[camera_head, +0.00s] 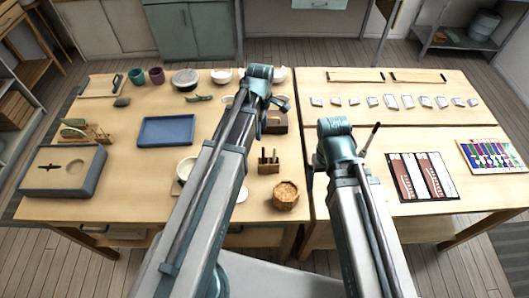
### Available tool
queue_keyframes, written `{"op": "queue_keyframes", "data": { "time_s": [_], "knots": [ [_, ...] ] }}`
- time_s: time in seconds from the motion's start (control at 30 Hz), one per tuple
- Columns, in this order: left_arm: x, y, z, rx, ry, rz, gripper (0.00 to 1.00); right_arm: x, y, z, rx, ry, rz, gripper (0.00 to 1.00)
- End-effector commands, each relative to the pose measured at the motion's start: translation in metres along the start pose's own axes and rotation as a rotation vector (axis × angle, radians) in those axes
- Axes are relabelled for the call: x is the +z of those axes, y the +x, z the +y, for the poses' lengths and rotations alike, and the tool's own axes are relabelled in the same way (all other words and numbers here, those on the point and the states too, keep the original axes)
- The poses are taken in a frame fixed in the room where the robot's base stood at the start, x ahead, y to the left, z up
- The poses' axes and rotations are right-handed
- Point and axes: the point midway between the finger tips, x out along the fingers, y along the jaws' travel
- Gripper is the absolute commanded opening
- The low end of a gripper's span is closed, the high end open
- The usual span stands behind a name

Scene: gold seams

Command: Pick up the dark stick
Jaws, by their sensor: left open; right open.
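A thin dark rod (372,138) slants up beside the wrist of my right arm; I cannot tell whether it is the dark stick or how it is supported. My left gripper (274,103) is over the back middle of the left table, near a dark brown box (275,124), and is open. My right gripper (338,162) is open over the left edge of the right table; its fingertips are mostly hidden by its own wrist.
A round woven basket (286,196) stands at the front of the left table (130,200). A blue tray (166,131), a grey box (62,172), cups and bowls are further left. Small pale tiles (391,101) and a dark-framed panel (422,177) lie on the right table (470,125).

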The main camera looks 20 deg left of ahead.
Motion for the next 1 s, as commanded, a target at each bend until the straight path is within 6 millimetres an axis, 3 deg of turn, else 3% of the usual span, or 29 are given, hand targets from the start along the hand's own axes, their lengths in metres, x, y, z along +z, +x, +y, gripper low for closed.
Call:
{"op": "queue_keyframes", "data": {
  "time_s": [0.27, 0.7, 1.0],
  "knots": [
    [0.0, 0.023, 0.0, 0.0, 0.003, 0.0, 0.5, -0.001, 0.022, -0.002, 0.0, -0.002, 0.0, 0.91],
    [0.001, 0.083, 0.0, 0.0, 0.004, 0.0, 0.5, -0.005, 0.083, -0.008, 0.001, -0.002, 0.0, 0.91],
    [0.001, 0.087, -0.001, 0.0, 0.004, 0.0, 0.5, -0.005, 0.086, -0.008, 0.001, -0.001, 0.0, 0.91]
  ]
}}
